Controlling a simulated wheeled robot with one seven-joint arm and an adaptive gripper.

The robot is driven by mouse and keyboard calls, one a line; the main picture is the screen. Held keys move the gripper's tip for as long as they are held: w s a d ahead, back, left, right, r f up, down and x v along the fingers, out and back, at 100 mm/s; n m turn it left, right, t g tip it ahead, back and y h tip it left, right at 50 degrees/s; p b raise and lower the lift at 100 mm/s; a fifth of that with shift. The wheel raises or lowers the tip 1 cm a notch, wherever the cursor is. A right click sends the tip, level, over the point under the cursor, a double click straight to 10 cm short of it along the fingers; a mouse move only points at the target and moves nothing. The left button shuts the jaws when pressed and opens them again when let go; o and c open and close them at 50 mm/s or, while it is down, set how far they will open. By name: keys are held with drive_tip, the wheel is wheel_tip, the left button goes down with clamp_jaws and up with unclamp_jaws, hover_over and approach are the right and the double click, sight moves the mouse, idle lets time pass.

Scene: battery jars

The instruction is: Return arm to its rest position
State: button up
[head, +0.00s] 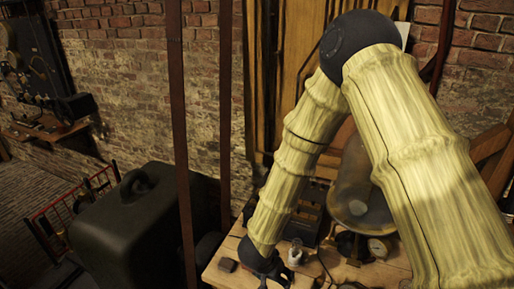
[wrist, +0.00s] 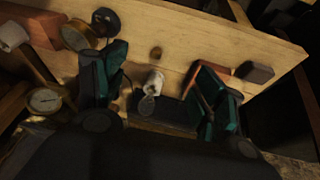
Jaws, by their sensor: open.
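My arm reaches down over a wooden table (head: 216,278) in the head view. My gripper (head: 268,268) is low over the table top, partly cut off by the bottom edge. In the wrist view its two teal-lined fingers stand wide apart, and my gripper (wrist: 158,82) is open. A small pale glass jar (wrist: 153,86) shows between the fingers, with clear space on both sides. The jar also shows in the head view (head: 295,252), just right of my gripper. I cannot tell how far above the table the fingertips are.
A small dark block (head: 227,265) lies near the table's left edge. A large dark case (head: 135,225) stands left of the table. A round gauge (head: 378,248) and a large glass vessel (head: 358,195) are to the right. A brick wall (head: 120,55) is behind.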

drive_tip(key=s+d+f+n, duration=0.3)
drive_tip(key=s+d+f, duration=0.6)
drive_tip(key=d+f, duration=0.15)
drive_tip(key=s+d+f+n+g+y, duration=0.1)
drive_tip(key=s+d+f+g+y, duration=0.15)
drive_tip(key=s, duration=0.75)
drive_tip(key=s+d+f+n+g+y, duration=0.1)
drive_tip(key=s+d+f, duration=0.25)
drive_tip(key=s, duration=0.55)
wheel_tip(320, 180, down, 14)
drive_tip(key=b, duration=1.5)
drive_tip(key=shift+d+f, duration=0.15)
drive_tip(key=shift+d, duration=0.2)
drive_tip(key=shift+w+h, duration=0.1)
drive_tip(key=shift+h, duration=0.15)
